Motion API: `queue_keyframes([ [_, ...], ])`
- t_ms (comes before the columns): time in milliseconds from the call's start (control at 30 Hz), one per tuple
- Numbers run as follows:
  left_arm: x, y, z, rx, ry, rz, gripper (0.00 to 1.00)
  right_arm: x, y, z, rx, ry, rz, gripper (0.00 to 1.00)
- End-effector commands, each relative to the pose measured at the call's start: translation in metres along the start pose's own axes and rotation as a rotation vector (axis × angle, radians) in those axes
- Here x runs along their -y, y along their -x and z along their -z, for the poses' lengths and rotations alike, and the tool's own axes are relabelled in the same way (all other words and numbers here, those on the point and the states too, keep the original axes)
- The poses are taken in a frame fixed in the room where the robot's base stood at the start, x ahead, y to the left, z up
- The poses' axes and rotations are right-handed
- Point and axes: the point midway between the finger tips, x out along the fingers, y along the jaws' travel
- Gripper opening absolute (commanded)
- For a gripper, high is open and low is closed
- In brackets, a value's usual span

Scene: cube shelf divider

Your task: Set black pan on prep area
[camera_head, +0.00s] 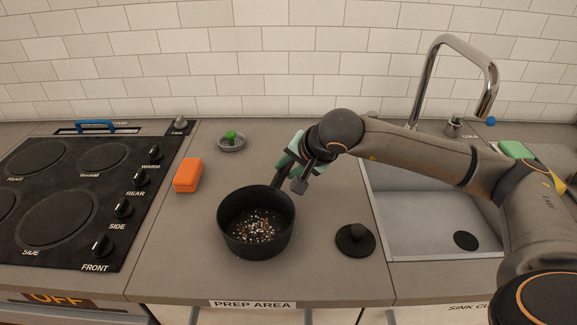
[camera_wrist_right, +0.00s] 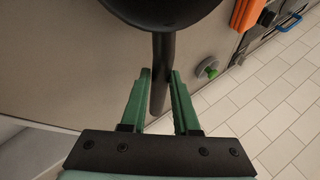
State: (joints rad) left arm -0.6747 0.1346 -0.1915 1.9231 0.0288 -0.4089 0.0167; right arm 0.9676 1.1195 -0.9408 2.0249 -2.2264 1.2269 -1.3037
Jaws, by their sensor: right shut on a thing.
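The black pan (camera_head: 256,245) is upright at the prep area in the middle of the counter, with specks of food-like bits inside. From the head view I cannot tell whether its base touches the counter. Its handle points back toward my right gripper (camera_head: 288,170). In the right wrist view the black handle (camera_wrist_right: 161,60) lies between the green fingers of the right gripper (camera_wrist_right: 160,82), which is shut on it. The pan's body (camera_wrist_right: 165,8) is partly cut off at the top there. My left gripper is not in view.
The "PREP AREA" label (camera_head: 252,304) is on the counter's front edge. A black round lid-like piece (camera_head: 355,240) lies right of the pan. An orange block (camera_head: 188,175) and small grey dish (camera_head: 231,144) are behind left. The stove (camera_head: 75,190) is left, the sink (camera_head: 430,215) right.

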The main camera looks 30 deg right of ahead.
Motion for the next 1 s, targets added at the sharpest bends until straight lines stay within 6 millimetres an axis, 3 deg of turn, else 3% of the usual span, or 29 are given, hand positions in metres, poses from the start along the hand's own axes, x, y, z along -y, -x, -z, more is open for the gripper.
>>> queue_keyframes([
  [167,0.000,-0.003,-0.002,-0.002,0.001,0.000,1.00,-0.001,-0.002,0.000,-0.001,-0.002,0.004,0.00],
  [200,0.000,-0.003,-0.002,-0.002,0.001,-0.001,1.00,-0.002,-0.003,-0.001,0.000,0.000,0.000,0.30],
  [467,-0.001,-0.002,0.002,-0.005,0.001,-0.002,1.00,-0.001,-0.001,-0.001,0.000,0.000,0.000,0.59],
  [833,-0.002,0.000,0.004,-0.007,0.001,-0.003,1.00,0.001,0.005,0.001,-0.001,0.000,0.001,0.59],
  [1000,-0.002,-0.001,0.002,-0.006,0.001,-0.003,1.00,0.000,0.035,0.001,-0.004,0.002,0.003,0.59],
])
